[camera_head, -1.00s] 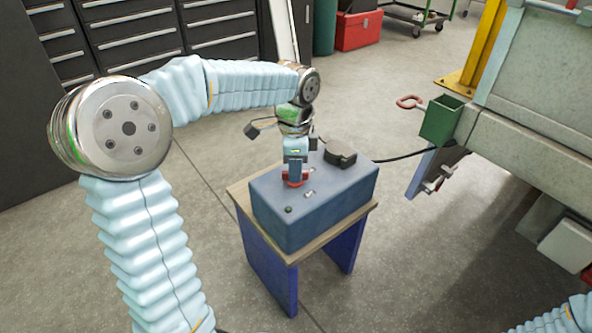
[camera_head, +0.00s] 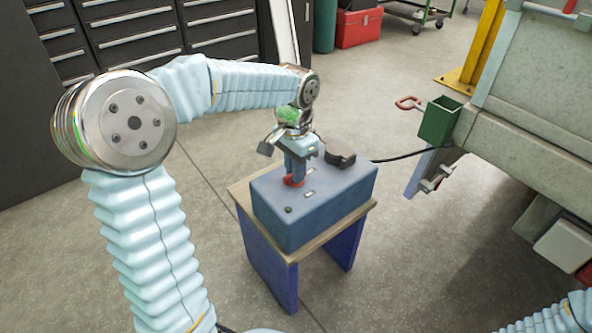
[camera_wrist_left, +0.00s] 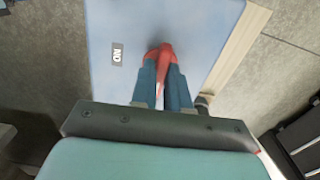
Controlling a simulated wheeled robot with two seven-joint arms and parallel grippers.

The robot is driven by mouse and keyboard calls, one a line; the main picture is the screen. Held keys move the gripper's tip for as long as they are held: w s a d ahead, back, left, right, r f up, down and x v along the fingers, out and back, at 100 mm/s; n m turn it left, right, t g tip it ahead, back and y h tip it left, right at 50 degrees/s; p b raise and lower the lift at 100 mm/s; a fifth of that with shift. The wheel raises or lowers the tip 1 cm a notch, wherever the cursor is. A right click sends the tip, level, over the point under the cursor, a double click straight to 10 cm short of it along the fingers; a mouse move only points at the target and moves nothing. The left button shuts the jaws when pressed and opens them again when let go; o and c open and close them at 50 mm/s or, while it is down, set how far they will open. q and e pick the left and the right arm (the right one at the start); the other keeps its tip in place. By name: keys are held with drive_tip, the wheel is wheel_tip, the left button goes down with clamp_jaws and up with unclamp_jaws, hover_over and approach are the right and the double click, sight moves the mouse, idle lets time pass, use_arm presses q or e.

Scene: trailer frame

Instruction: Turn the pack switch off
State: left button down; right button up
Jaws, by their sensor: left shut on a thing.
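The pack is a blue-grey box (camera_head: 330,208) on a small stand. Its red switch (camera_head: 290,181) is on the top face, partly hidden by my left gripper (camera_head: 295,178), which points down at it. In the left wrist view the red switch (camera_wrist_left: 164,58) shows between the fingertips of my left gripper (camera_wrist_left: 165,70), which is shut on it. A white-lettered ON label (camera_wrist_left: 117,54) is on the box to the left of the switch there. My right gripper is out of view.
The stand has a wooden top (camera_head: 298,253) and blue legs. A dark round connector (camera_head: 340,160) with a black cable (camera_head: 400,156) sits at the back of the box. A green holder (camera_head: 438,122) and the grey trailer frame (camera_head: 535,105) stand to the right.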

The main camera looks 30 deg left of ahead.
use_arm(q)
drive_tip(key=c, duration=1)
unclamp_jaws()
drive_tip(key=shift+c, duration=0.2)
wheel_tip(320, 180, up, 6)
drive_tip(key=p, duration=0.5)
